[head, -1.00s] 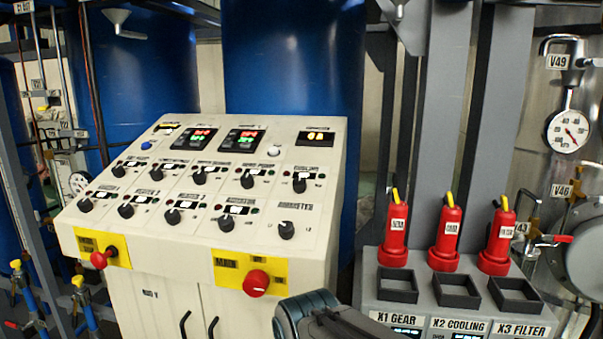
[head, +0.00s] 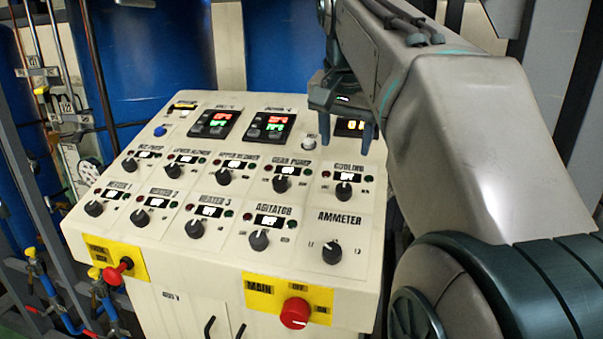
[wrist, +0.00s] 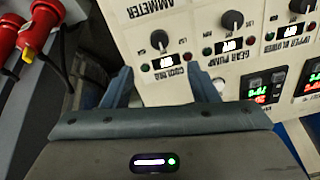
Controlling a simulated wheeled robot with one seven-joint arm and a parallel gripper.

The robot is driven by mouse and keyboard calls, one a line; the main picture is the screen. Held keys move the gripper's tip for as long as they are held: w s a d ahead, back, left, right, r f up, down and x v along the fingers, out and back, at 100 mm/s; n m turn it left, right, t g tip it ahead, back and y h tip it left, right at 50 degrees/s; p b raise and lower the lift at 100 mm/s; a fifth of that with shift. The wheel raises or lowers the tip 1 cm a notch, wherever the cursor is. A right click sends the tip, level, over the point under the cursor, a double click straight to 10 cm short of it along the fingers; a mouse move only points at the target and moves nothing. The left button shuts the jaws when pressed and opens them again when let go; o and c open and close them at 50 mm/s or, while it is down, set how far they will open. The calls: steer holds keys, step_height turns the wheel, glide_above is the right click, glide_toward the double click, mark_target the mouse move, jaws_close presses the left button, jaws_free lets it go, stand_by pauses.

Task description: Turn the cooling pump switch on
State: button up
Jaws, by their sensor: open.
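The cooling switch (head: 343,190) is a black rotary knob at the right end of the upper knob row on the cream control panel (head: 300,225). Its small display seems to read OFF. My gripper (head: 346,136) is open and empty, fingers pointing down, above and behind the knob near the top-right display. In the wrist view the cooling knob (wrist: 159,40) lies ahead of my gripper (wrist: 160,82), roughly centred between the fingers and apart from them. The COOLING label is upside down there, between the fingertips.
Neighbouring knobs are close: the gear pump knob (head: 280,184) to the left and the ammeter knob (head: 332,253) below. A red main knob (head: 294,313) sits at the panel's front edge.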

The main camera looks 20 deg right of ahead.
mark_target(344, 188)
steer(key=x, duration=1.3)
steer(key=shift+w+d+f, duration=0.1)
steer(key=shift+w+d, duration=0.1)
steer(key=shift+d, duration=0.1)
steer(key=shift+c, duration=0.3)
steer(key=c, duration=0.9)
